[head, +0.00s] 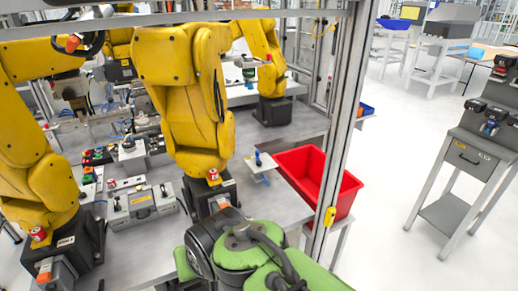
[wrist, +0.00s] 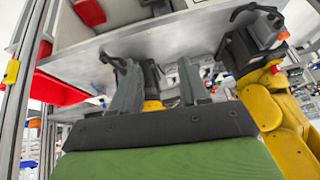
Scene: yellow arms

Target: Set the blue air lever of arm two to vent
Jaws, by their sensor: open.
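A small blue upright part (head: 258,158) stands on a pale plate at the table's right side, beside the red bin. It may be the blue air lever, but it is too small to tell its setting. A yellow arm (head: 180,60) stands left of it on a dark base; I cannot read which arm is number two. In the wrist view my gripper (wrist: 158,82) has two dark grey fingers spread apart, with nothing seen held between them. In the head view the fingers are not clearly seen; my green arm is at the bottom. No blue lever is clear between the fingers.
The red bin (head: 338,190) sits at the table's right edge, behind a grey frame post (head: 335,130). More yellow arms (head: 40,150) stand at left, near a grey box (head: 142,203). A grey cart (head: 470,165) stands at right; the floor between is clear.

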